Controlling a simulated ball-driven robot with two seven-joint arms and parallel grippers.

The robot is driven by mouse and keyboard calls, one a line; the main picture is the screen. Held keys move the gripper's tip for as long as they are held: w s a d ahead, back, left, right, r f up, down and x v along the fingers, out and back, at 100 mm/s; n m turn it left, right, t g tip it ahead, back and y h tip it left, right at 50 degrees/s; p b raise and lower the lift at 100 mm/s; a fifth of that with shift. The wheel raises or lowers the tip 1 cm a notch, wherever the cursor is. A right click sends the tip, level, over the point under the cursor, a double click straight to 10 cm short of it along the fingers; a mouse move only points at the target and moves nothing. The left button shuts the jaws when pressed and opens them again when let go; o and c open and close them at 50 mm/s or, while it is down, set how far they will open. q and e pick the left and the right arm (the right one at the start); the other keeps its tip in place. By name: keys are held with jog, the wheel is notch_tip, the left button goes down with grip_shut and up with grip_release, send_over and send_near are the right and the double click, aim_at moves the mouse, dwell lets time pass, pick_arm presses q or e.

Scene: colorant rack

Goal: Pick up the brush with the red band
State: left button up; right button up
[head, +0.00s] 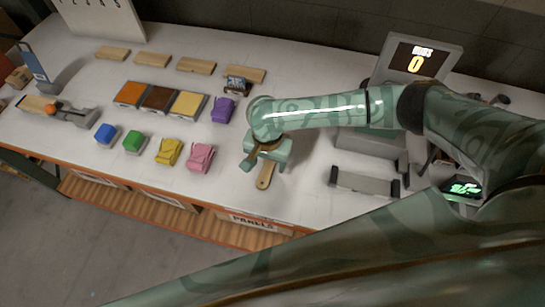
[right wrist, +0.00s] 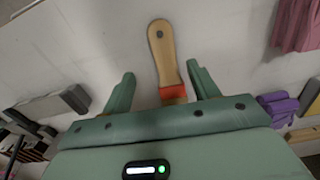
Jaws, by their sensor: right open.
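The brush lies on the white table. In the right wrist view, its pale wooden handle (right wrist: 162,55) with a dark hole points away, and its red band (right wrist: 173,93) sits near my gripper's palm. The bristle end is hidden behind the gripper body. My right gripper (right wrist: 161,76) is open, with one finger on each side of the brush and a visible gap to each. In the head view, my right gripper (head: 268,153) is above the brush, and only the handle (head: 265,177) shows below it. My left gripper is not in view.
Pink (head: 200,157), yellow (head: 168,151), green (head: 133,141) and blue (head: 105,133) items stand left of the gripper, with a purple one (head: 223,109) behind. Colour trays (head: 158,99) and wooden blocks (head: 196,66) lie farther back. A screen (head: 416,58) stands at right. The table's front edge is close.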

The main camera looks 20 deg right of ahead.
aim_at(265, 174)
jog(key=shift+a+f, duration=0.15)
jog(key=shift+f, duration=0.3)
jog(key=f, duration=0.1)
jog(key=f+b, duration=0.1)
jog(key=f, duration=0.1)
jog(key=f+b, duration=0.1)
jog(key=shift+a+f, duration=0.2)
jog(key=shift+a, duration=0.1)
jog(key=c, duration=1.1)
